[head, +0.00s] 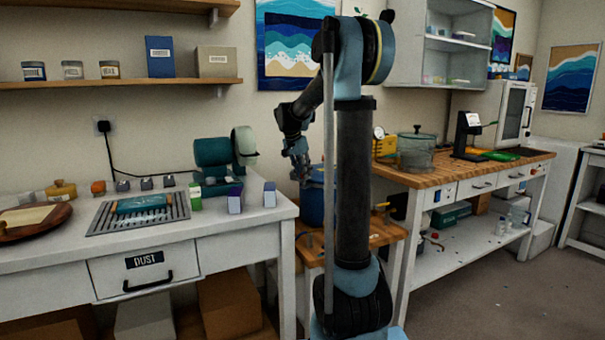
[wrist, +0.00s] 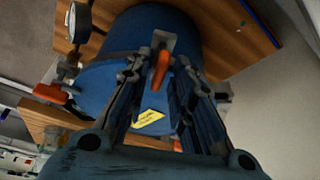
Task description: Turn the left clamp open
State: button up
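A blue pot (wrist: 130,40) stands on a wooden top; in the head view the pot (head: 312,208) is partly hidden by my arm. An orange clamp handle (wrist: 160,68) on a grey bracket shows at the pot's rim. A second orange clamp handle (wrist: 50,94) is at the left of the wrist view. I cannot tell from these frames which is the left clamp. My gripper (wrist: 160,78) has its fingers apart, one on each side of the first handle, with a visible gap. In the head view my gripper (head: 300,172) is just above the pot.
A round gauge (wrist: 78,20) stands beside the pot, and a yellow label (wrist: 150,117) is on it. A white bench (head: 150,250) with a teal machine (head: 212,155) is at the left. A wooden-topped bench (head: 465,168) is at the right.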

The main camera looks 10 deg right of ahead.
grip_shut()
jog(key=shift+n, duration=0.4)
jog(key=n, duration=0.2)
jog(key=n+t+y, duration=0.1)
jog(key=shift+s+d+n, duration=0.1)
jog(key=shift+d+n, duration=0.1)
jog(key=shift+n, duration=0.2)
jog(key=n+y, duration=0.1)
jog(key=n, duration=0.1)
jog(key=n+y, duration=0.1)
jog(key=n, duration=0.1)
jog(key=shift+d+n+t, duration=0.15)
jog(key=shift+n+t, duration=0.15)
jog(key=shift+t, duration=0.1)
jog(key=n+y, duration=0.1)
jog(key=n, duration=0.3)
jog(key=shift+d+y, duration=0.2)
jog(key=shift+y, duration=0.2)
jog(key=shift+n+g+y, duration=0.5)
jog(key=shift+n+y, duration=0.2)
jog(key=shift+n, duration=1.6)
jog(key=shift+d, duration=0.1)
jog(key=shift+o, duration=2.4)
grip_release()
